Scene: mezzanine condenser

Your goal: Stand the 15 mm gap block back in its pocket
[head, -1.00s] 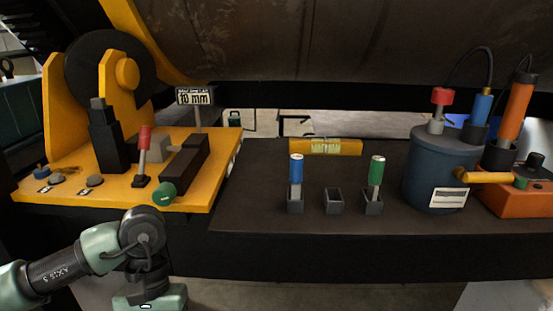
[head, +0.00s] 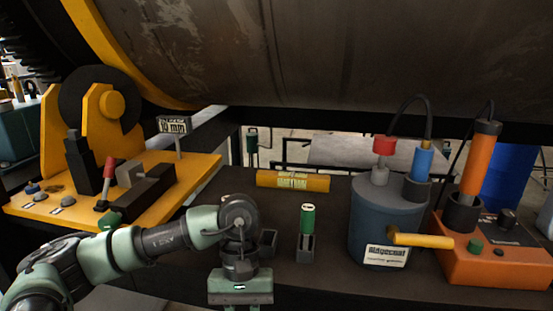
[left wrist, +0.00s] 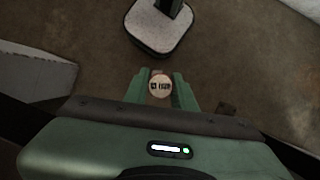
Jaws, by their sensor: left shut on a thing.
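My left gripper (head: 240,300) hangs in front of the bench edge; its fingertips are out of the head view. In the left wrist view, its green fingers (left wrist: 160,90) are shut on the 15 mm gap block, seen as a round pale cap (left wrist: 160,86) with small dark print. The rest of the block is hidden below, with floor behind it. An empty dark pocket (head: 268,242) stands on the bench, partly behind my arm. A green-handled block (head: 307,222) stands upright in the pocket to its right. The blue-handled block is not visible now. My right gripper is not in view.
A yellow level-like bar (head: 293,181) lies behind the pockets. A blue-grey canister (head: 385,225) with a yellow side handle and an orange unit (head: 490,262) stand right. A yellow fixture (head: 165,215) with a red-handled lever (head: 109,168) is left. A large cylinder (head: 300,50) overhangs the back.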

